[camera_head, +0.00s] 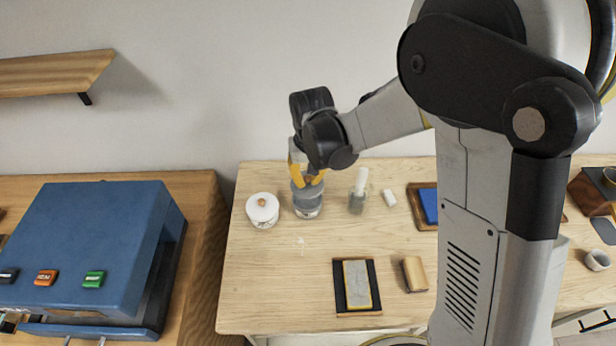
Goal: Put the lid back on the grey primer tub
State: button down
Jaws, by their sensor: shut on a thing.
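The grey primer tub (307,210) stands upright near the back left of the light wooden table, with a pale band around its lower part. My gripper (307,183) points down right over it, its yellow fingers shut on the grey lid (308,189) at the tub's top. The fingers and wrist hide much of the lid. I cannot tell whether the lid is seated on the rim or slightly above it.
A glass jar with a white top (358,195) stands to the right. A sanding block on a dark board (357,286) and a wooden block (414,274) lie in front. The table's front left is clear.

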aim_at(307, 200)
jog(key=shift+f+b, duration=1.95)
jog(key=shift+f, duration=0.9)
jog(key=shift+f+b, duration=0.2)
jog(key=shift+b, duration=0.5)
dwell(0.4)
jog(key=c, duration=0.8)
grip_release()
jog(key=shift+c, duration=0.2)
jog(key=shift+r+p, duration=2.3)
jog(key=shift+r, duration=1.25)
